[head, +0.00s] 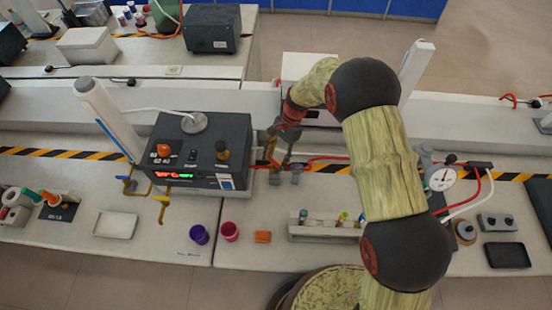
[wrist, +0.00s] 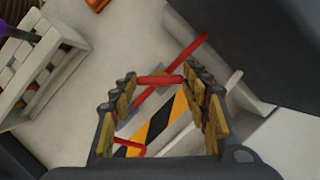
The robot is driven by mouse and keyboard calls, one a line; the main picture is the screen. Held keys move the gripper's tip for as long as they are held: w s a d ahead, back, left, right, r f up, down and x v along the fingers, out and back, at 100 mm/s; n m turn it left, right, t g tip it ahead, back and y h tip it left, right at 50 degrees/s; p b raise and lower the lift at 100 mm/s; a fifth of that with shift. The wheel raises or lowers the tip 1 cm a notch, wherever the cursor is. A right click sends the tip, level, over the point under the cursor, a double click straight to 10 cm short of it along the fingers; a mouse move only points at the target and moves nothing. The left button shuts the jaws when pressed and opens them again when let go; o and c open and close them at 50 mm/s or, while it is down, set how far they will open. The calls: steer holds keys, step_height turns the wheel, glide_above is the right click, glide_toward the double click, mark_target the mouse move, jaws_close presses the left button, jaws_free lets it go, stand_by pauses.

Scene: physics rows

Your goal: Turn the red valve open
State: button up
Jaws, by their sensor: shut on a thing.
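The red valve shows in the wrist view as a short red bar, its handle (wrist: 158,80), lying across between my fingers. My gripper (wrist: 160,95) is shut on this handle, with a finger pad at each end of it. In the head view my gripper (head: 279,150) points down beside the right side of a dark box with red and green displays (head: 200,150). The valve's body is mostly hidden there by my fingers, and I cannot tell how far the handle is turned.
A red hose (head: 325,158) runs along the bench by a black and yellow stripe (head: 65,153). A gauge (head: 442,179) stands right.

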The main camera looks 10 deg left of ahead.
steer(key=n, duration=0.2)
steer(key=n+h, duration=0.1)
steer(key=n, duration=0.1)
steer(key=shift+a+n+g+h, duration=0.15)
steer(key=shift+n+g+h, duration=0.15)
steer(key=shift+n, duration=0.1)
steer(key=shift+w+a+n+h, duration=0.1)
steer(key=shift+n+h, duration=0.6)
steer(key=shift+n, duration=1.1)
steer(key=o, duration=1.2)
steer(key=shift+c, duration=0.2)
steer(key=v, duration=1.2)
steer(key=shift+w+f+n, duration=0.1)
steer(key=shift+w+n, duration=0.05)
steer(key=shift+n, duration=0.15)
